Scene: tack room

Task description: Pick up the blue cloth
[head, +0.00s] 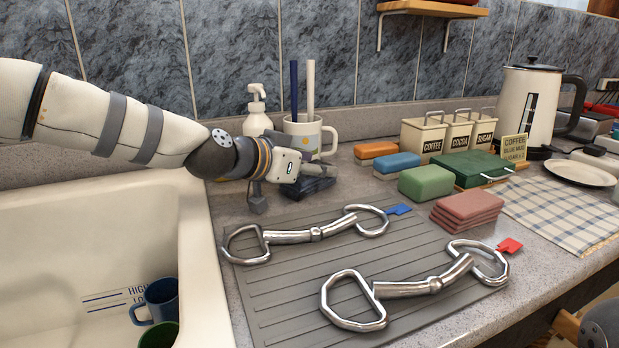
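A small blue block (397,164), which looks like a folded cloth or a sponge, lies on the counter in front of the coffee canister. It is the only blue thing of that kind I see. An orange block (376,150) lies behind it and a green block (426,182) in front of it. My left gripper (286,199) is low over the counter, in front of the white mug, well to the left of the blue block. Its dark fingers look spread apart, with nothing seen between them. Part of my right arm shows at the bottom right corner; its fingers are out of sight.
A grey ribbed mat (290,309) bears two metal bits (315,234) (428,287). Folded pink cloths (468,208), a green box (484,168), canisters (424,137) and a kettle (529,106) stand right. A sink (190,250) with mugs is left.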

